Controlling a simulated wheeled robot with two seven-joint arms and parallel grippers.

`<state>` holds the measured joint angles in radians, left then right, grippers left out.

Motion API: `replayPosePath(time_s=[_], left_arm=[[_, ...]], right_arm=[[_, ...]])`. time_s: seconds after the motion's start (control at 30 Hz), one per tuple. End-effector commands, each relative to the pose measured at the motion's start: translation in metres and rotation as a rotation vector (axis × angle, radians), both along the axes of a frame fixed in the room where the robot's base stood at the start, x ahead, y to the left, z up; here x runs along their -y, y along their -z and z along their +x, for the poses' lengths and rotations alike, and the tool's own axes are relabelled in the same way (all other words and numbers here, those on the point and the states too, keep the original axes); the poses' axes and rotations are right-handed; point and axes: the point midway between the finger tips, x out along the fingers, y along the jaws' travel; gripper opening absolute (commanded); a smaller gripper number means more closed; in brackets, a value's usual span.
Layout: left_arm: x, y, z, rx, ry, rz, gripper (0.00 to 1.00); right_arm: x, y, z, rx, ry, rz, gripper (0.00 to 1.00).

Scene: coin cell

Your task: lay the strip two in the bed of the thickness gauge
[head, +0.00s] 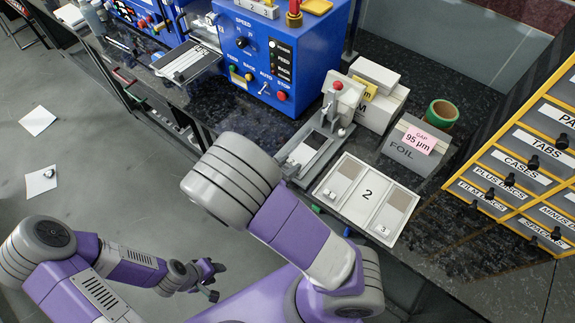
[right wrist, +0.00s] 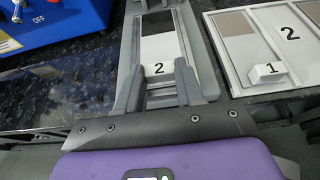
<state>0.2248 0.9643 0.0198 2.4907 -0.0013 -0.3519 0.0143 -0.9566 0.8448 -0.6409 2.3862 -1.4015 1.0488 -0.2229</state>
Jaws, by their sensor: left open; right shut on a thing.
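Strip two (right wrist: 157,48) has a dark far part, a pale near part and a white block marked 2. My right gripper (right wrist: 158,76) is shut on this block. The strip lies lined up between the side rails of the thickness gauge (right wrist: 207,67); I cannot tell whether it rests fully on the bed. In the head view the gauge (head: 316,166) stands on the dark bench with the strip (head: 313,143) over its bed. My right gripper is hidden behind my own arm there. My left gripper (head: 213,281) is open and empty, low over the floor, away from the bench.
A white tray (head: 334,205) right of the gauge holds strips 1 and 3; its middle place, marked 2, is bare. A grey FOIL box (head: 405,155), green tape roll (head: 442,113), white boxes (head: 372,105) and a blue machine (head: 290,62) stand around.

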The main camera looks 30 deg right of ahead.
Motion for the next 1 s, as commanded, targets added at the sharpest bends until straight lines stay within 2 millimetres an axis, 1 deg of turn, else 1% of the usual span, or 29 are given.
replayPosePath(time_s=[0.03, 0.07, 0.2, 0.23, 0.47, 0.6, 0.77, 1.0], left_arm=[[0.0, 0.002, 0.0, 0.0, 0.0, 0.0, 0.43], [0.0, 0.002, 0.0, 0.0, 0.0, 0.0, 0.43], [0.0, 0.001, 0.0, 0.0, 0.0, 0.0, 0.43], [0.0, 0.001, 0.0, 0.0, 0.0, 0.0, 0.43], [0.0, 0.001, 0.0, 0.0, 0.0, 0.0, 0.43], [0.0, -0.003, 0.0, 0.0, 0.0, 0.0, 0.43], [0.0, -0.012, 0.0, 0.0, 0.0, 0.0, 0.43], [0.0, -0.027, 0.0, 0.0, 0.0, 0.0, 0.43]], right_arm=[[0.0, 0.003, 0.0, -0.001, 0.0, 0.0, 0.08], [0.0, 0.003, 0.0, 0.0, 0.0, 0.0, 0.39], [0.0, 0.002, 0.0, 0.0, 0.0, 0.0, 0.6], [0.0, 0.002, 0.0, 0.0, 0.0, 0.0, 0.63], [0.0, 0.002, 0.0, 0.0, 0.0, 0.0, 0.63], [-0.002, -0.004, 0.0, 0.0, -0.001, 0.0, 0.63], [-0.025, -0.015, -0.009, 0.001, -0.005, 0.001, 0.63], [-0.07, -0.035, -0.028, 0.001, -0.004, 0.001, 0.63]])
